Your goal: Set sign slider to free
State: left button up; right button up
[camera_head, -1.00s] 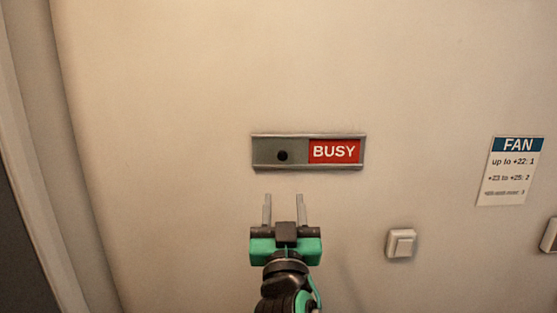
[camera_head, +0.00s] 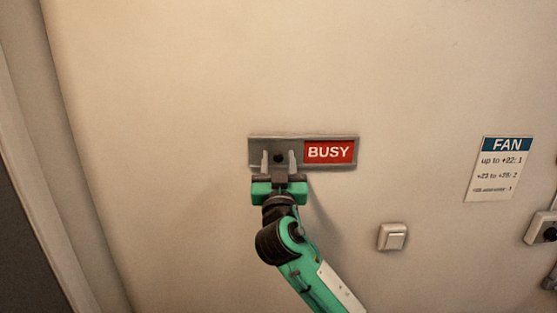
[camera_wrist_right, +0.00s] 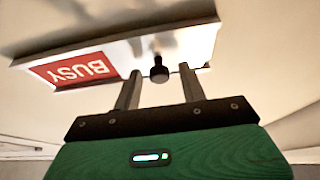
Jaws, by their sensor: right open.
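The sign (camera_head: 328,138) is a grey metal frame on the wall with a slider plate. A red BUSY field (camera_head: 328,152) shows at its right end; it also shows in the right wrist view (camera_wrist_right: 75,70). The slider's black knob (camera_head: 278,158) stands at the left part of the sign. My right gripper (camera_head: 278,158) is open in front of the sign, its two fingers on either side of the knob. In the right wrist view the knob (camera_wrist_right: 159,72) lies between the open fingers (camera_wrist_right: 159,85), with gaps on both sides. My left gripper is not in view.
A light switch (camera_head: 392,236) is on the wall below right of the sign. A FAN notice (camera_head: 498,168) and a socket (camera_head: 544,228) are farther right. A door frame (camera_head: 40,160) runs along the left. The wall around the sign is clear.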

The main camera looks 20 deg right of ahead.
jog(key=shift+c, duration=0.2)
grip_shut()
jog(key=s+d, duration=0.1)
jog(key=d, duration=0.3)
jog(key=s+d+b, duration=0.1)
jog(key=d, duration=0.3)
jog(key=s+d+b, duration=0.1)
jog(key=d, duration=0.3)
jog(key=shift+s, duration=0.25)
jog(key=shift+a, duration=0.1)
grip_release()
jog(key=shift+o, duration=0.2)
jog(key=shift+d, duration=0.3)
